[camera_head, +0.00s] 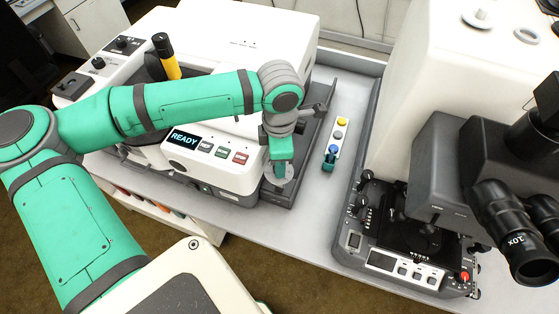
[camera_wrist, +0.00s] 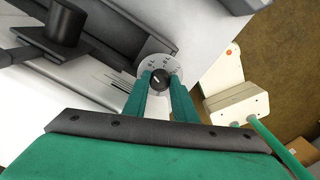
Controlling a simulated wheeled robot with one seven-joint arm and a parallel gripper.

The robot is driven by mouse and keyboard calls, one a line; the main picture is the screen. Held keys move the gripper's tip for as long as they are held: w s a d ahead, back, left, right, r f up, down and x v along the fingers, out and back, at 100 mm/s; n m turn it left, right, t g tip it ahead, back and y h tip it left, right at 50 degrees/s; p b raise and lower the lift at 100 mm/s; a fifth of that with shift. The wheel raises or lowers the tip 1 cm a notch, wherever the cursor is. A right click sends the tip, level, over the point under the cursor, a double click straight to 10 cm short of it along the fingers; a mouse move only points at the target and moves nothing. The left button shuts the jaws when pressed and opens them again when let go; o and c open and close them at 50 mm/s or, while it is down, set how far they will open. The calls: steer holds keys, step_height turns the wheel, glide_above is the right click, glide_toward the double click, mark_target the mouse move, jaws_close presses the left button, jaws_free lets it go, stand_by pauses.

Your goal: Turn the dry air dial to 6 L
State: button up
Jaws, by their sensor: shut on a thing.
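The dry air dial shows in the wrist view as a pale round plate (camera_wrist: 153,62) with small printed L marks, and a dark knob (camera_wrist: 158,77) at its centre. The knob bears a light pointer line; its exact setting is too small to read. My gripper (camera_wrist: 160,82) has its two green fingers on either side of the knob and is shut on it. In the head view my gripper (camera_head: 281,160) points down at the pale dial plate (camera_head: 283,182), at the front right of the white instrument; the knob is hidden there by the fingers.
The white instrument has a READY display (camera_head: 185,139) and buttons left of the dial. The microscope (camera_head: 440,180) stands farther right. Bare table lies between them.

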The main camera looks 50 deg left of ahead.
steer(key=shift+s+m, duration=0.15)
steer(key=shift+m, duration=0.45)
steer(key=o, duration=1)
steer(key=shift+o, duration=0.2)
steer(key=shift+r, duration=0.2)
step_height(320, 180, up, 10)
steer(key=shift+r, duration=0.2)
